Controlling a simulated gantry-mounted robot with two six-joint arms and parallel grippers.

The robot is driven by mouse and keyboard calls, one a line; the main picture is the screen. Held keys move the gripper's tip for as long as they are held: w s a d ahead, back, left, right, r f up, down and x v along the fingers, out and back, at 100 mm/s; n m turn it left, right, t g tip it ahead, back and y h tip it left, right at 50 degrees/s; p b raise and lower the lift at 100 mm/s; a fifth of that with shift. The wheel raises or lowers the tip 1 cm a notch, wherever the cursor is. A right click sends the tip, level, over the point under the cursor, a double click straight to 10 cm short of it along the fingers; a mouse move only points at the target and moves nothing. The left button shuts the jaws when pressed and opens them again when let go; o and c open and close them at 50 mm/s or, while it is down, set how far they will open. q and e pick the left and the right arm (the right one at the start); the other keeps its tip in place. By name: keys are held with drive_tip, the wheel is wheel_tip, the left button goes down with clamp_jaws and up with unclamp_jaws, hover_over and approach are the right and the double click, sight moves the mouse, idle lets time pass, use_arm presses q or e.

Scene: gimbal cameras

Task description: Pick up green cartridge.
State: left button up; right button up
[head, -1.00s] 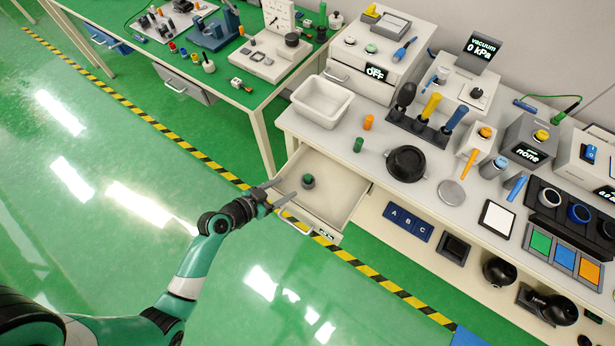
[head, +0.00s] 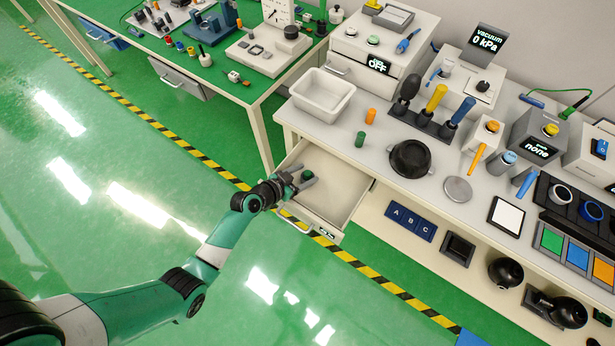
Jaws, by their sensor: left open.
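A small dark piece with a green top (head: 307,175) is in the open drawer (head: 335,180), near its left front part. My left gripper (head: 304,176) reaches in over the drawer's front left corner. Its jaws are open, with a finger on each side of this piece; I cannot tell whether they touch it. The gripper hides part of the piece's lower body. A green cylinder (head: 360,139) stands upright on the white bench top, beyond the drawer and apart from the gripper. My right gripper is not in view.
An orange cylinder (head: 370,116), a white tub (head: 322,93) and a black round bowl (head: 410,158) stand on the bench top above the drawer. The drawer handle (head: 296,222) sticks out below my gripper. The rest of the drawer is empty.

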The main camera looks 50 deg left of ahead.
use_arm(q)
clamp_jaws()
idle(0.3)
